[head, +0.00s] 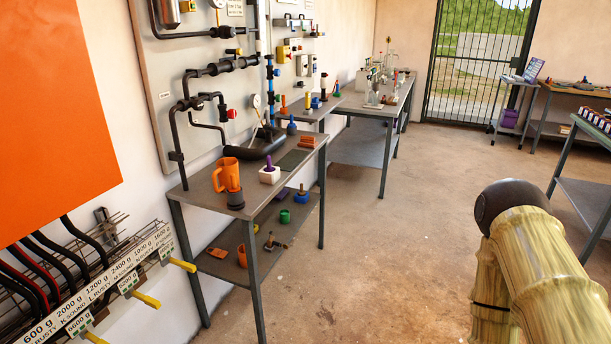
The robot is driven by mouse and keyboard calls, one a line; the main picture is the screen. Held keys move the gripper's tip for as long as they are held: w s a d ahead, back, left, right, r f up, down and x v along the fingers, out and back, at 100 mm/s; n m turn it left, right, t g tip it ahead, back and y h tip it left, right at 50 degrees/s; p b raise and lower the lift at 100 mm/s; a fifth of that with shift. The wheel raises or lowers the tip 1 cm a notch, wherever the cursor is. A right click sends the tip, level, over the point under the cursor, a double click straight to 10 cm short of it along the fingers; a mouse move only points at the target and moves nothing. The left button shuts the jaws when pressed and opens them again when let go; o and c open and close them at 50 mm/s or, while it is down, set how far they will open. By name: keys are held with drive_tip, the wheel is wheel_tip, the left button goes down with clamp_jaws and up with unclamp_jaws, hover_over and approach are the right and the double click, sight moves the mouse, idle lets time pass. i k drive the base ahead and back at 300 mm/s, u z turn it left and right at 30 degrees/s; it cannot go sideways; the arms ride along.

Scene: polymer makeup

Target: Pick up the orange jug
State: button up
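The orange jug (230,174) stands upright near the front left corner of a grey metal table (205,190), left of the middle in the head view. Its handle is on its left side. A dark grey round piece (236,201) shows right below the jug, and I cannot tell whether the jug rests on it or stands behind it. Part of my arm, with a yellowish wood-like surface and a dark rounded joint, shows at the lower right, well apart from the jug. My gripper is not in view.
A white block with a purple top (269,174) stands right of the jug, with a black basin (254,148) behind. A wall panel with pipes (205,70) rises behind the table. A labelled rack (100,285) is at lower left. The concrete floor (390,235) is clear.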

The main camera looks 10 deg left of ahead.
sight(224, 178)
drive_tip(key=z, duration=0.85)
drive_tip(key=i, duration=3.45)
drive_tip(key=u, duration=4)
